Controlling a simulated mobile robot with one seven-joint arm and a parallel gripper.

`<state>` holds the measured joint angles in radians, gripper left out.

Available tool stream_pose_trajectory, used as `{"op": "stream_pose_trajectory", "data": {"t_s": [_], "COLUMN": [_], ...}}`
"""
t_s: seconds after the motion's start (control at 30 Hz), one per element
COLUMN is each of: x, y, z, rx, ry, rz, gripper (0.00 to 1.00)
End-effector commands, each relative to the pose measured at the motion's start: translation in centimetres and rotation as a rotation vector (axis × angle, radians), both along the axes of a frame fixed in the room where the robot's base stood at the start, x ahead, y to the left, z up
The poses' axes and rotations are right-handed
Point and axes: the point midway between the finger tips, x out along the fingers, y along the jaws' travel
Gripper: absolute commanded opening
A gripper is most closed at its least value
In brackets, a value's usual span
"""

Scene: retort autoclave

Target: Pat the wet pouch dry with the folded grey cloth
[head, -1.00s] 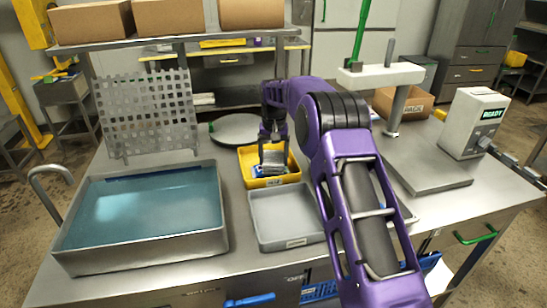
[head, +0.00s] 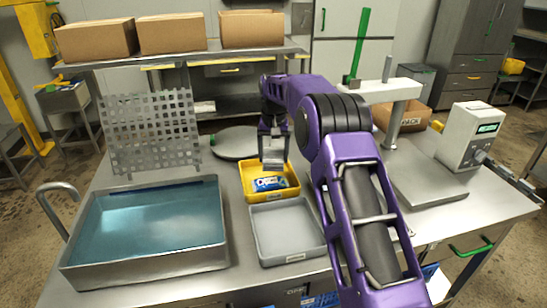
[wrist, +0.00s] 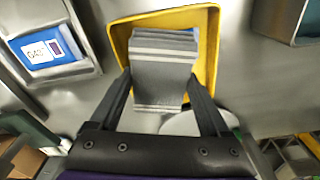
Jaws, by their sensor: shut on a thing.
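My gripper (head: 272,128) is shut on the folded grey cloth (head: 273,153), which hangs just above the yellow tray (head: 293,193). A blue and white pouch (head: 270,183) lies flat in the yellow tray, below and apart from the cloth. I cannot tell how wet it is. In the wrist view, the fingers (wrist: 162,90) grip both sides of the layered cloth (wrist: 162,65). Another blue and white pouch (wrist: 45,48) lies in a grey tray at left.
A basin of water (head: 145,225) stands at left, with a perforated panel (head: 150,132) behind it. An empty grey tray (head: 287,232) sits in front of the yellow tray. A round plate (head: 235,143) lies behind. A white post-mounted machine (head: 400,90) stands at right.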

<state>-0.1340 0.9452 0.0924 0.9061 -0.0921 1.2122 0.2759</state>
Motion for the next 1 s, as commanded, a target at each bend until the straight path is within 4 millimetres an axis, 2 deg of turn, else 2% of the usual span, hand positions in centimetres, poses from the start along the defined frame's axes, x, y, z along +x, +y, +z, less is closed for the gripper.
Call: {"op": "stream_pose_trajectory", "data": {"t_s": [0.47, 1.0], "x": [0.0, -0.6], "y": [0.1, 1.9], "z": [-0.5, -5.4], "rx": [0.0, -0.005], "ry": [-0.004, -0.071], "rz": [0.0, 0.0], "gripper": [0.36, 0.36]}}
